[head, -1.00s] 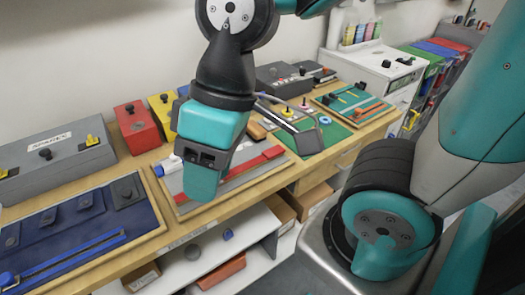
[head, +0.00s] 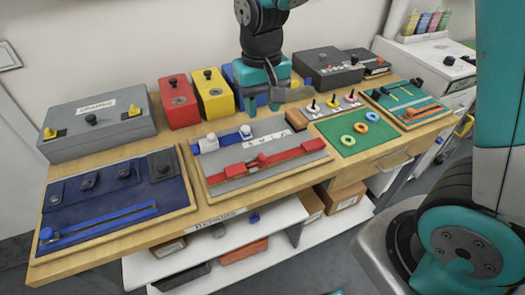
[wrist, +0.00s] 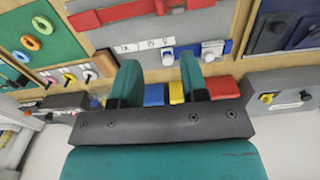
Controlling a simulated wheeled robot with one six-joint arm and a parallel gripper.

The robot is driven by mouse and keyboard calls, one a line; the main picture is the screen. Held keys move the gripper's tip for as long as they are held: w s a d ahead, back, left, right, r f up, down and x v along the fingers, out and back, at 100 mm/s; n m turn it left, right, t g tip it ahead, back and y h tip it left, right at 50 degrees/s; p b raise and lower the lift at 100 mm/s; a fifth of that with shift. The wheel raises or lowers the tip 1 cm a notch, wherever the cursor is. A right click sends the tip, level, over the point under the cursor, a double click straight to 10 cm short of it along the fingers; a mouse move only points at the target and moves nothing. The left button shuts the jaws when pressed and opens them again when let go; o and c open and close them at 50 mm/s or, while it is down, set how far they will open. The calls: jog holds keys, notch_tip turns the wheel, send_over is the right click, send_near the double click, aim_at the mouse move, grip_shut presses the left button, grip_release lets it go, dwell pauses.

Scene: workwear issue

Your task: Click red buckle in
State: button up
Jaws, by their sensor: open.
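The red strap with its red buckle (head: 258,162) lies across the front of a grey board (head: 225,184) on the wooden bench. The buckle sits near the strap's middle; I cannot tell whether its halves are joined. In the wrist view the red strap (wrist: 112,13) runs along the top edge, beyond my fingertips. My gripper (head: 262,103) is at the back of the bench, behind the board and apart from the buckle. Its two fingers show in the wrist view (wrist: 160,80), spread apart with nothing between them.
A white-and-blue buckle (head: 245,132) lies behind the red strap. Red (head: 178,100), yellow (head: 213,95) and blue boxes stand at the back, the blue one partly hidden by my gripper. A navy board (head: 115,190) is left; a green mat (head: 350,150) with rings is right.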

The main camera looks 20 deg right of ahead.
aim_at(262, 156)
notch_tip(262, 156, down, 14)
jog(key=shift+f+p, duration=0.2)
jog(key=shift+p, duration=0.1)
grip_shut()
